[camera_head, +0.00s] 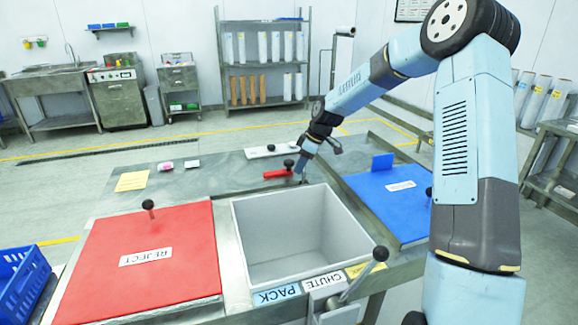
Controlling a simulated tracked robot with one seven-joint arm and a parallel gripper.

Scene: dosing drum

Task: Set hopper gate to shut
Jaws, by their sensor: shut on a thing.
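A red handle (276,174) lies low over the back of the steel bench, with a black knob (289,163) just by its right end. My gripper (301,171) points down at the right end of this handle and is shut on it; the fingertips are small and partly hidden. A white plate (262,153) with a small black knob lies just behind. No label reading hopper gate can be made out, so I cannot tell which part is the gate or how it is set.
A grey open bin (240,225) stands in front, between a red REJECT lid (185,250) and a blue lid (395,205). A black-knobbed lever (362,270) rises by the PACK and CHUTE labels. A yellow note (132,181) lies at the left on clear bench top.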

